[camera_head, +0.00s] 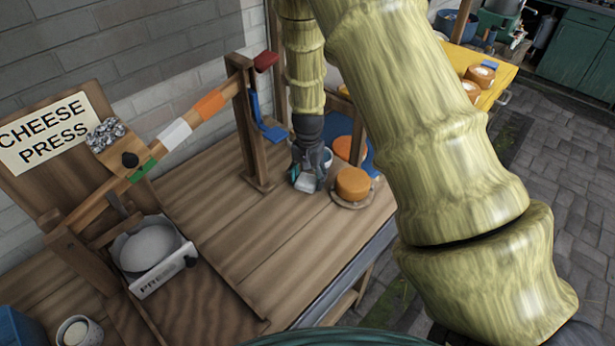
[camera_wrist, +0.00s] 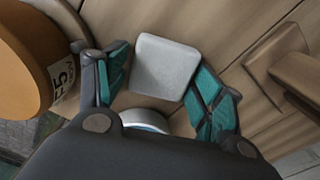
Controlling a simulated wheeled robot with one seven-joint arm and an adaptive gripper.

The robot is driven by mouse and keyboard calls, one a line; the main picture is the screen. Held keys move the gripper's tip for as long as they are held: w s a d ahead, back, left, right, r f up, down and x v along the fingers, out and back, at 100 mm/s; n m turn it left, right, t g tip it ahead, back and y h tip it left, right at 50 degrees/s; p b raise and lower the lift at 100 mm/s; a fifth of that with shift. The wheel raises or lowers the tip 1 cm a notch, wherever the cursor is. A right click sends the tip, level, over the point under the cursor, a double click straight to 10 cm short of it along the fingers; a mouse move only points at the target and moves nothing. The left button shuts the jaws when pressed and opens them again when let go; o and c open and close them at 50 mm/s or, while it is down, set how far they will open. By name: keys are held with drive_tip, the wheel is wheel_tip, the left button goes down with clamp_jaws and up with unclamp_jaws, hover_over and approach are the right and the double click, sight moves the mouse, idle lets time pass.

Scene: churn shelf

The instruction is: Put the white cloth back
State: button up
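The white cloth (camera_wrist: 164,68) looks like a flat, folded square with rounded corners. It sits between the two fingers of my gripper (camera_wrist: 165,75), with a teal pad close against each side, and the fingers appear shut on it. In the head view my gripper (camera_head: 307,183) points down close to the wooden table, left of an orange cheese wheel, and the cloth shows pale at its fingertips. Whether the cloth touches the table is unclear. Behind the cloth, part of a pale round thing with a blue rim (camera_wrist: 146,118) shows in the wrist view.
The orange cheese (camera_head: 353,183) on a round board stands close right of my gripper; it also shows at left in the wrist view (camera_wrist: 22,62). A wooden post (camera_head: 250,130) stands to the left. The cheese press mould (camera_head: 150,248) is farther left. Bare table (camera_head: 275,235) lies in front.

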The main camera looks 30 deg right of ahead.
sight(308, 178)
idle(0.3)
wheel_tip(308, 178, up, 12)
drive_tip(key=b, duration=0.2)
drive_tip(key=shift+r, duration=0.15)
idle(0.4)
